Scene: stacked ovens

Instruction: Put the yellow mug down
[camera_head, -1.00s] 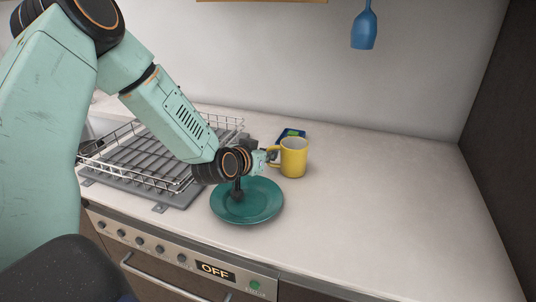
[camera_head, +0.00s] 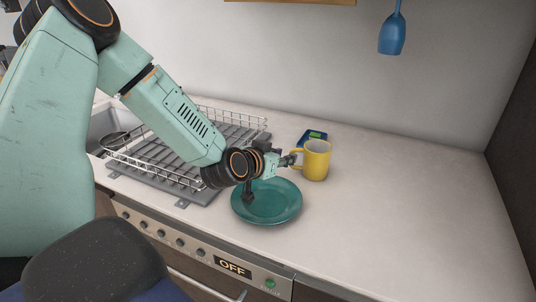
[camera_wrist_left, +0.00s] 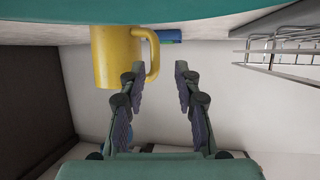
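The yellow mug (camera_head: 317,161) stands upright on the counter, just behind and right of the teal plate (camera_head: 278,211). Its handle faces left, towards my left gripper (camera_head: 293,160). In the left wrist view, which is upside down, the mug (camera_wrist_left: 114,57) is at the top. There my left gripper (camera_wrist_left: 158,72) has its two fingers apart with nothing clamped between them. The mug's handle lies just beyond the fingertips. My right gripper is in neither view.
A wire dish rack (camera_head: 175,165) stands left of the plate, beside a sink. A small blue and green object (camera_head: 314,137) lies behind the mug. An oven front with an OFF display (camera_head: 232,268) is below the counter edge. The counter right of the mug is clear.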

